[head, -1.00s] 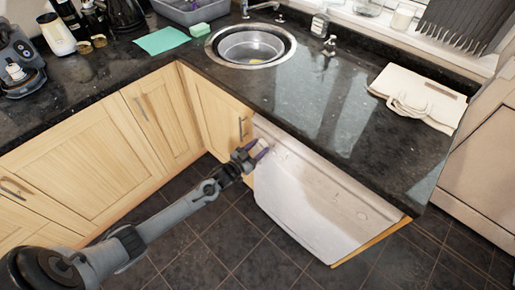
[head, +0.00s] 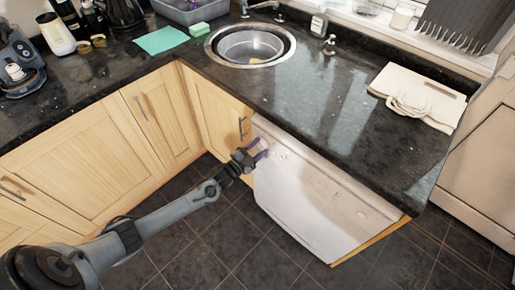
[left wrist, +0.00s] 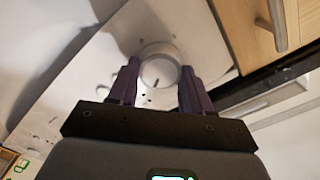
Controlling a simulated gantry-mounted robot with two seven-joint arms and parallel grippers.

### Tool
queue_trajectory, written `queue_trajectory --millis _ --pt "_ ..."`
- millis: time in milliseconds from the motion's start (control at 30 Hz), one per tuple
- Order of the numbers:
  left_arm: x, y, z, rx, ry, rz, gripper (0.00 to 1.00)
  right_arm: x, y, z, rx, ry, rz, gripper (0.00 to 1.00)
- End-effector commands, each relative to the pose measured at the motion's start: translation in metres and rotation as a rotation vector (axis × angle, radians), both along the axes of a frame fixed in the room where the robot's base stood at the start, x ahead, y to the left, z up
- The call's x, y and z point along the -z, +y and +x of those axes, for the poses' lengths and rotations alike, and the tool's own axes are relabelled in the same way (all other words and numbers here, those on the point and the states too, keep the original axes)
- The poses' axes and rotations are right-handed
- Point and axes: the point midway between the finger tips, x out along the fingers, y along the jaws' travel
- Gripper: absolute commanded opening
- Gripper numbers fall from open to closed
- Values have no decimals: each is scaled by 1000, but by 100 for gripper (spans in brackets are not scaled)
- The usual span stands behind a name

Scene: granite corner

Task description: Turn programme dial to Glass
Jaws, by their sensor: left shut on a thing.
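The programme dial (left wrist: 159,72) is a round white knob with a dark pointer mark, on the white front of the dishwasher (head: 315,200). In the left wrist view it sits between the two purple fingers of my left gripper (left wrist: 158,82). The gripper is shut on the dial, one finger on each side. In the head view my left gripper (head: 261,155) is at the upper left of the dishwasher front, and the dial is small there. Small dark marks show near the dial, but I cannot read them. My right gripper is not in view.
Wooden cupboards (head: 78,165) stand left of the dishwasher, one with a metal handle (left wrist: 277,25) close to my left gripper. The dark granite worktop (head: 320,110) overhangs above, with a sink (head: 250,45) and a folded cloth bag (head: 418,95). The tiled floor below is clear.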

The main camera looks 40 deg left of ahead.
Motion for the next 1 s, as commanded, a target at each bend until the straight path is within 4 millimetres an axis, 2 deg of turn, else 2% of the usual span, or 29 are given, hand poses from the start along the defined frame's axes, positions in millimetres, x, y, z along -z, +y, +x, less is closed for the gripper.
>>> queue_trajectory --millis 500,533,700,1000 --pt "0 0 0 1 -2 22 19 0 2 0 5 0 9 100" --pt "0 0 0 1 -2 22 50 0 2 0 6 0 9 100" --pt "0 0 0 1 -2 21 74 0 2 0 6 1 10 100" --pt "0 0 -1 0 -1 21 74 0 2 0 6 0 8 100"
